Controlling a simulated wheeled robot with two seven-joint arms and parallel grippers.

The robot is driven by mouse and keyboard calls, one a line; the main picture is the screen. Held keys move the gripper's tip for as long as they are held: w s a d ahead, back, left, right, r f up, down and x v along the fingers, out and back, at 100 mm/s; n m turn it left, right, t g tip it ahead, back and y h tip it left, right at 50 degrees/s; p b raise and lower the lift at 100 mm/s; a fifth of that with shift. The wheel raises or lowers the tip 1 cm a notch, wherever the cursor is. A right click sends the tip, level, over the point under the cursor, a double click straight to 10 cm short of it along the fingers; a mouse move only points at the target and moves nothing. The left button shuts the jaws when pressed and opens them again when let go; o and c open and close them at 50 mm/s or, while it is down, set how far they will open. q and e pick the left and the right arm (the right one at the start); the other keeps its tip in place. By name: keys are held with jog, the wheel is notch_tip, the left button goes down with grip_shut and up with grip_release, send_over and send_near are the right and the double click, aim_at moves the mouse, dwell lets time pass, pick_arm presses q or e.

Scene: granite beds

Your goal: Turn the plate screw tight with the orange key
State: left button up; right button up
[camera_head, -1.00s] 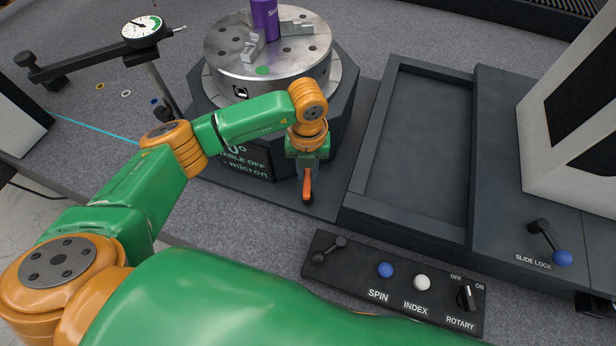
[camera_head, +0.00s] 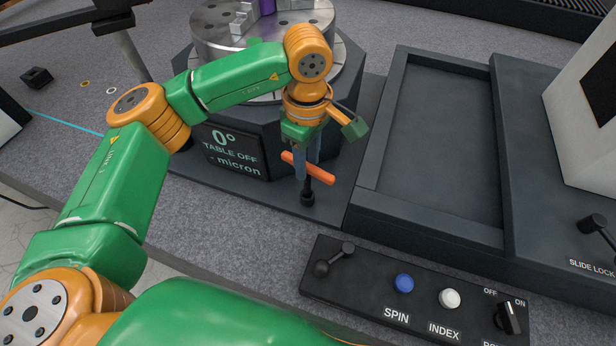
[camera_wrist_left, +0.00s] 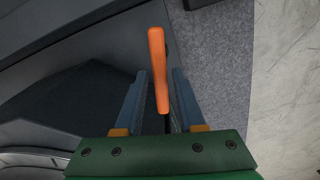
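The orange key (camera_head: 325,177) has a bar handle and a dark shaft below it. The shaft runs down to a black round piece (camera_head: 307,198) by the dark base plate's front edge; I cannot tell whether this is the plate screw. My left gripper (camera_head: 306,172) points down over the key, its two fingers either side of the handle. In the left wrist view the orange handle (camera_wrist_left: 157,65) lies lengthwise between the spread fingers, with a gap on the left side. Contact on the right is unclear. My right gripper is out of view.
The rotary table (camera_head: 345,50) with its "TABLE OFF" display (camera_head: 233,152) stands behind the gripper. A control panel (camera_head: 375,295) with a lever, buttons and a rotary switch is in front. A shallow dark tray (camera_head: 435,150) lies to the right. Grey bed surface is free at front left.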

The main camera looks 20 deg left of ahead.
pick_arm(q)
notch_tip(320, 180, up, 6)
jog(key=p, duration=0.4)
jog(key=shift+r+p, duration=0.25)
jog(key=shift+p, duration=0.05)
jog(key=shift+f, duration=0.2)
notch_tip(320, 180, up, 7)
jog(key=shift+b, duration=0.4)
